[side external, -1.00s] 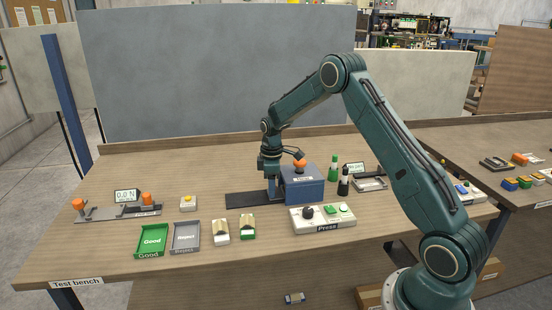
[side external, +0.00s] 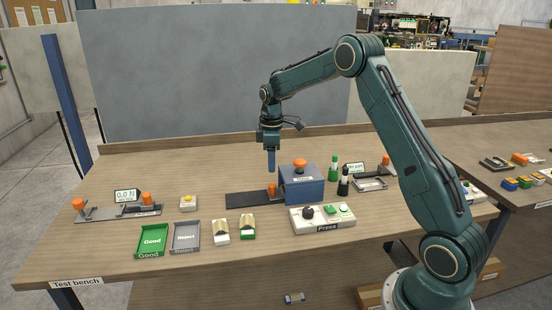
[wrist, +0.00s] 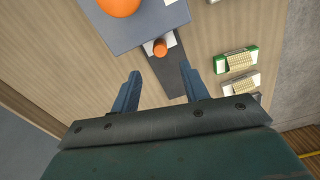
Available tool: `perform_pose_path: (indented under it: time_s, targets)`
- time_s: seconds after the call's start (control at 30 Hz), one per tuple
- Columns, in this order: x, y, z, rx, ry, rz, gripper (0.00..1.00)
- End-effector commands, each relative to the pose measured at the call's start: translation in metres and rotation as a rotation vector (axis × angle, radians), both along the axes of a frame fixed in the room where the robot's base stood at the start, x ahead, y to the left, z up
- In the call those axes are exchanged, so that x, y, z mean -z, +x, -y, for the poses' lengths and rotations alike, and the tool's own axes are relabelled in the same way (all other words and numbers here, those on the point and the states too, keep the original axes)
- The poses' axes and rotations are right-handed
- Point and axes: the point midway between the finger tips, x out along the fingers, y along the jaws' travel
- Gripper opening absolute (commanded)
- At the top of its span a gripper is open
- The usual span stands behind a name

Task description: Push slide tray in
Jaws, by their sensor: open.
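A blue press box (side external: 303,190) with an orange dome on top stands mid-bench. A dark flat slide (side external: 245,199) sticks out from its left side. An orange knob (side external: 272,189) stands close to the box's mouth; in the wrist view the knob (wrist: 160,48) sits on a small pale plate that meets the box edge. That plate looks like the slide tray's end; how much tray is inside the box is hidden. My gripper (side external: 271,168) hangs above the knob, apart from it. In the wrist view its fingers (wrist: 159,72) are spread with nothing between them.
A Press control panel (side external: 323,218) is in front of the box. Green and black bottles (side external: 334,168) stand to its right. Green Good (side external: 152,240) and grey Reject (side external: 186,236) trays and two small tape blocks lie front left. A force gauge fixture (side external: 118,212) is at far left.

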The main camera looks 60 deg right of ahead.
Motion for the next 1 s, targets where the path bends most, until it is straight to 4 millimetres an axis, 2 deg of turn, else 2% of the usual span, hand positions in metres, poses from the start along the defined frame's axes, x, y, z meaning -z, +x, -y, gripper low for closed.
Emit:
perform_pose_path:
  time_s: [0.1,0.3,0.83,1.0]
  targets:
    - [-0.019,0.000,0.000,0.000,-0.001,0.002,0.45]
    - [-0.039,0.000,0.000,0.000,-0.001,0.002,0.45]
    - [-0.045,0.000,-0.001,0.001,0.000,0.001,0.45]
    - [-0.055,-0.004,-0.007,0.012,-0.005,0.013,0.45]
